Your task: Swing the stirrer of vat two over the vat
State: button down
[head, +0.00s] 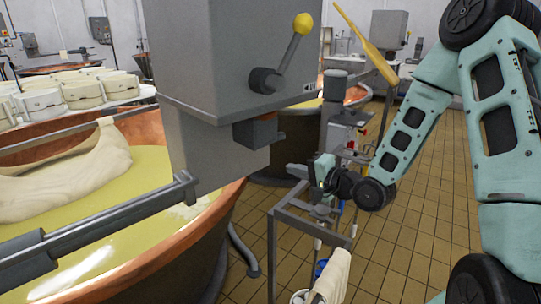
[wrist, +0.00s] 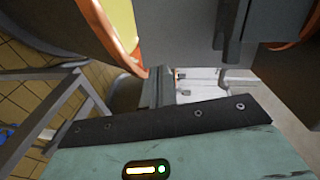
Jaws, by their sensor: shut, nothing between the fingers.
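A large copper vat (head: 215,215) with yellow liquid fills the lower left of the head view. A grey box housing (head: 225,55) with a yellow-knobbed lever (head: 290,55) stands at its right rim, in the foreground. I cannot tell which vat is vat two, or which part is its stirrer. A second copper vat (head: 357,97) stands behind, partly hidden by the housing. My gripper (head: 293,171) is shut and empty, below and right of the housing, above a grey metal frame.
A grey metal frame (head: 312,228) with a hanging cloth (head: 332,275) stands under my gripper. A steel bar (head: 100,222) crosses the near vat, where a cloth of curd (head: 70,175) hangs. A yellow paddle (head: 365,43) is upper right. Tiled floor (head: 415,225) is open at right.

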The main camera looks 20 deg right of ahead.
jog(key=w+a+m+t+p, duration=0.1)
jog(key=w+m+p, duration=0.1)
jog(key=w, duration=1.1)
jog(key=shift+a+r+t+p, duration=0.2)
jog(key=shift+r+t+p, duration=0.25)
jog(key=shift+p, duration=0.45)
